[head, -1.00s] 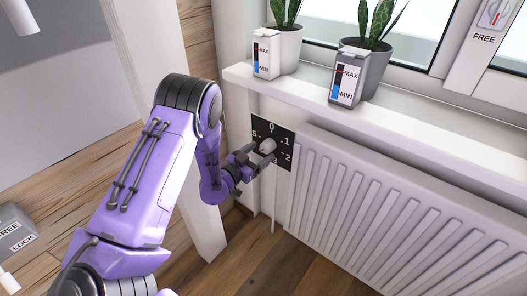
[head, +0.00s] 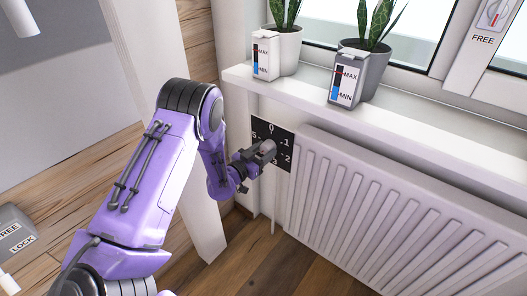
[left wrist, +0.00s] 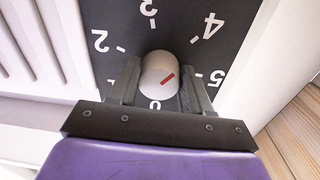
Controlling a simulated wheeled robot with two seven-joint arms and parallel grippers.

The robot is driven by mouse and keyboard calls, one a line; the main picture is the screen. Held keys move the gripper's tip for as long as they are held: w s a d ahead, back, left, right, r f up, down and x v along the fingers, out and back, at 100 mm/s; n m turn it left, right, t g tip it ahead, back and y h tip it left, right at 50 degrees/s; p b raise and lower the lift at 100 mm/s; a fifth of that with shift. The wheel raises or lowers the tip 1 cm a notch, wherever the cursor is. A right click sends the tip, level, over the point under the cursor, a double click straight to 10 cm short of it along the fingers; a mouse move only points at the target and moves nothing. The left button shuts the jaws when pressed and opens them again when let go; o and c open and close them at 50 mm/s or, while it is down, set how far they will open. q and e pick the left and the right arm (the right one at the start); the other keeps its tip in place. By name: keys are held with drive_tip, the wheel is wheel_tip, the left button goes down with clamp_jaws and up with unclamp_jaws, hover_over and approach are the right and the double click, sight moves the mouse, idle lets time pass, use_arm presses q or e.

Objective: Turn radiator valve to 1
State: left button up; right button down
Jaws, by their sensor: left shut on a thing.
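The white radiator valve knob (left wrist: 158,73) sits on a black dial plate (left wrist: 185,12) beside the radiator. Its red mark slants up and right in the left wrist view, roughly toward the side between 4 and 5. The dial plate also shows in the head view (head: 287,164), with 0, 1 and 2 readable. My left gripper (head: 268,150) is shut on the knob, one finger on each side, and hides most of it from the head.
The white ribbed radiator (head: 400,220) runs right of the dial. Above it a windowsill (head: 430,117) carries a white pot (head: 287,47) and a grey pot (head: 377,75) with plants. A white post (head: 205,232) stands close left of my gripper.

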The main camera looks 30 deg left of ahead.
use_arm(q)
drive_tip(key=n+p, duration=0.1)
drive_tip(key=n, duration=0.2)
drive_tip(key=shift+n, duration=0.3)
drive_tip(key=n+p, duration=0.1)
drive_tip(key=n, duration=0.3)
drive_tip(key=shift+n, duration=0.3)
drive_tip(key=n, duration=0.2)
drive_tip(key=n+p, duration=0.1)
drive_tip(key=n, duration=0.1)
drive_tip(key=shift+s+d+n+t+y, duration=0.1)
drive_tip(key=shift+n+t+y, duration=0.2)
drive_tip(key=shift+n, duration=0.1)
drive_tip(key=n, duration=0.4)
drive_tip(key=shift+n+p, duration=0.3)
drive_tip(key=n, duration=0.3)
drive_tip(key=shift+d+r+n, duration=0.1)
drive_tip(key=shift+n, duration=0.3)
drive_tip(key=n, duration=0.4)
drive_tip(key=shift+n+y, duration=0.3)
drive_tip(key=n, duration=0.3)
drive_tip(key=shift+n, duration=0.4)
drive_tip(key=shift+r+n, duration=0.15)
drive_tip(key=shift+n, duration=1.45)
